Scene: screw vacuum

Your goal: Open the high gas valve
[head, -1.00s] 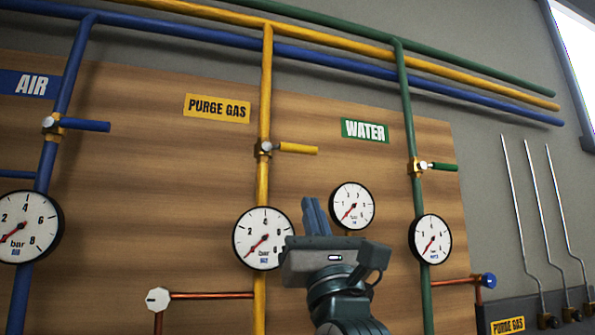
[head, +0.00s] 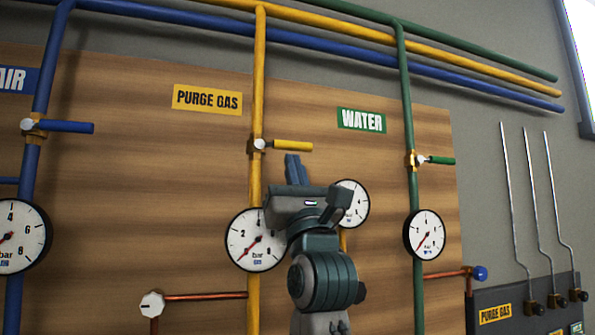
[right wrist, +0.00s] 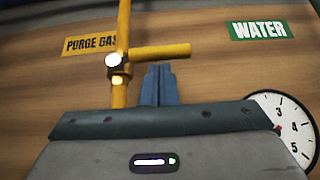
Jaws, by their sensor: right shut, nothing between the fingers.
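The gas valve is on the vertical yellow pipe (head: 256,90) under the "PURGE GAS" sign (head: 207,99). Its yellow lever handle (head: 293,146) sticks out to the right, across the pipe. The handle also shows in the right wrist view (right wrist: 163,51). My right gripper (head: 297,168) is shut and empty, its blue fingers pointing up just below the handle. In the right wrist view the fingers (right wrist: 158,84) appear under the handle, with a small gap in the picture. Whether they are at the same depth is hard to tell. My left gripper is not in view.
A blue-handled air valve (head: 62,127) is at the left, and a green-handled water valve (head: 437,160) is at the right. Pressure gauges sit below, including the purge gas gauge (head: 255,240) and one (head: 352,203) partly behind my right arm. Copper pipes run lower down.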

